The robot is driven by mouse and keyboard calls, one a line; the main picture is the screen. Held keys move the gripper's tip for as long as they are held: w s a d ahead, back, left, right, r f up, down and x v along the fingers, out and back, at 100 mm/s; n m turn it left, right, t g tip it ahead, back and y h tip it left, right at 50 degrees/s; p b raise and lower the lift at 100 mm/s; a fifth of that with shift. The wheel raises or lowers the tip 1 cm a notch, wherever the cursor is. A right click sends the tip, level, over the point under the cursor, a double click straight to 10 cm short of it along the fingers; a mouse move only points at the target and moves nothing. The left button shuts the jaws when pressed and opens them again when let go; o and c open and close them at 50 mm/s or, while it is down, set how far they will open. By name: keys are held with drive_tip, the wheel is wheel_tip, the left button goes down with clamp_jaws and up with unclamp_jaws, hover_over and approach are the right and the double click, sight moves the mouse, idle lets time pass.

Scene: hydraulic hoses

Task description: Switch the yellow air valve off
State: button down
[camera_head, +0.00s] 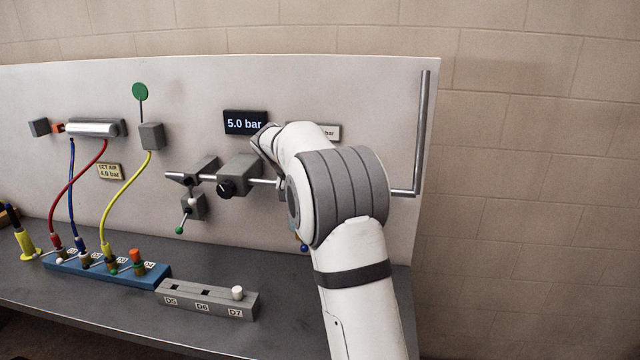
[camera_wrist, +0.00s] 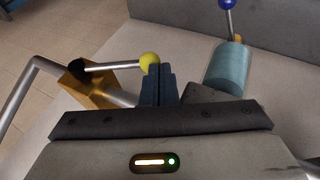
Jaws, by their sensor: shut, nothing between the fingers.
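The yellow air valve shows in the wrist view as a brass-yellow block (camera_wrist: 88,88) on a metal pipe. Its grey lever (camera_wrist: 110,66) runs to the right and ends in a yellow ball (camera_wrist: 149,60). My gripper (camera_wrist: 159,72) is shut and empty. Its dark fingertips are right beside the yellow ball, on its lower right; I cannot tell whether they touch. In the head view my arm covers the valve and my gripper.
A teal cylinder (camera_wrist: 228,68) with a blue-knobbed lever stands right of my fingers. The panel carries a 5.0 bar display (camera_head: 245,123), a grey regulator (camera_head: 238,174) and a green-knobbed lever (camera_head: 180,230). Hoses and a blue manifold (camera_head: 70,267) are at left.

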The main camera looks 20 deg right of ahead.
drive_tip(key=shift+d, duration=0.15)
idle(0.3)
drive_tip(key=v, duration=0.7)
drive_tip(key=shift+a+r+b, duration=0.25)
drive_tip(key=shift+r+b, duration=0.1)
drive_tip(key=shift+b, duration=0.1)
drive_tip(key=shift+s, duration=0.2)
drive_tip(key=s+a+f+n+y, duration=0.1)
drive_tip(key=s+a+f+y, duration=0.1)
drive_tip(key=s, duration=1)
drive_tip(key=s+a+f+n+t+y, duration=0.1)
drive_tip(key=s+a+f, duration=0.3)
drive_tip(key=s, duration=0.8)
drive_tip(key=s+a+f+n+t+y, duration=0.1)
drive_tip(key=s+a+f+n+y, duration=0.2)
drive_tip(key=s+f, duration=0.3)
drive_tip(key=s, duration=0.5)
drive_tip(key=shift+s+y, duration=0.3)
drive_tip(key=shift+s, duration=0.1)
